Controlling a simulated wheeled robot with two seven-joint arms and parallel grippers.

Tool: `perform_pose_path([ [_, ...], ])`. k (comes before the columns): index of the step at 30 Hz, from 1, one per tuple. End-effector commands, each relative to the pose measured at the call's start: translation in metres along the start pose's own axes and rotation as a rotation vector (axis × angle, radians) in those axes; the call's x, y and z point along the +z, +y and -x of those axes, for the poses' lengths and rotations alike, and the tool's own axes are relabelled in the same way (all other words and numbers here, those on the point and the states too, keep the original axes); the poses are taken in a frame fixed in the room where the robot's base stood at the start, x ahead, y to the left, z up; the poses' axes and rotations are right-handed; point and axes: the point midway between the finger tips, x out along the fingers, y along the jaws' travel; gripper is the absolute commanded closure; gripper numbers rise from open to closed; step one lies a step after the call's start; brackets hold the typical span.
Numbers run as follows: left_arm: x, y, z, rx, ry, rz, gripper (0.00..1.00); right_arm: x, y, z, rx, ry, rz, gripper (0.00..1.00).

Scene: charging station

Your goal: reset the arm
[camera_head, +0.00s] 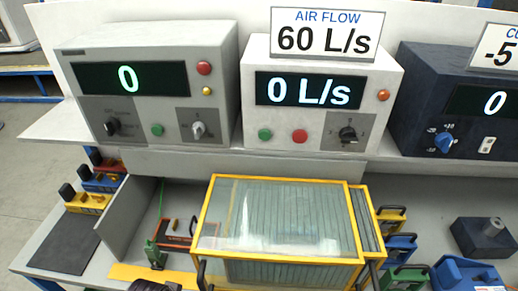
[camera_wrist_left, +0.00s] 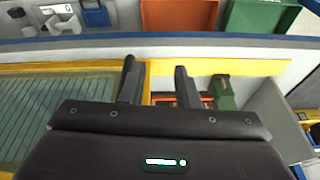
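My left gripper (camera_wrist_left: 157,82) shows in the left wrist view, its two dark fingers apart with nothing between them. Beyond the fingers lie a yellow edge strip (camera_wrist_left: 220,67), a green part (camera_wrist_left: 222,93) and a red-orange item partly hidden by the fingers. In the head view, a dark shape at the bottom edge, left of the yellow-framed glass case (camera_head: 280,180), may be part of my left gripper; too little of it shows to be sure. My right gripper is in neither view.
A grey box (camera_head: 155,85) reading 0, a white box (camera_head: 320,100) reading 0 L/s and a dark blue box (camera_head: 450,100) stand on the shelf. An air flow sign (camera_head: 327,35) reads 60 L/s. Orange (camera_wrist_left: 180,16) and green (camera_wrist_left: 258,16) bins show in the wrist view.

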Motion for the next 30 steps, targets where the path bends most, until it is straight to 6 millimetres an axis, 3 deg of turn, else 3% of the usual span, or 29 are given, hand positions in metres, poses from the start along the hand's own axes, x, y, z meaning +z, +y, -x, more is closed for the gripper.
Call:
perform_pose_path([
  [8, 0.042, 0.006, -0.131, 0.007, -0.048, -0.007, 0.72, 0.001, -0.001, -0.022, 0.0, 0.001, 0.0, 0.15],
  [12, 0.092, 0.009, -0.218, 0.011, -0.079, -0.012, 0.72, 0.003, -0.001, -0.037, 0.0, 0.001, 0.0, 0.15],
  [18, 0.187, 0.015, -0.32, 0.016, -0.126, -0.023, 0.72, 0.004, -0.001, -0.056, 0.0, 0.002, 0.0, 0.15],
  [21, 0.24, 0.016, -0.356, 0.018, -0.146, -0.028, 0.72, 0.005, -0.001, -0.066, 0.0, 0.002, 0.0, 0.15],
  [24, 0.288, 0.016, -0.379, 0.02, -0.164, -0.032, 0.72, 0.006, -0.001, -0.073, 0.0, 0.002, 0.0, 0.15],
  [27, 0.325, 0.016, -0.391, 0.021, -0.177, -0.036, 0.72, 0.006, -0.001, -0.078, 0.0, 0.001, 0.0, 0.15],
  [30, 0.347, 0.016, -0.396, 0.021, -0.184, -0.039, 0.72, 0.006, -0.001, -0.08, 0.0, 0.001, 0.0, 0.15],
])
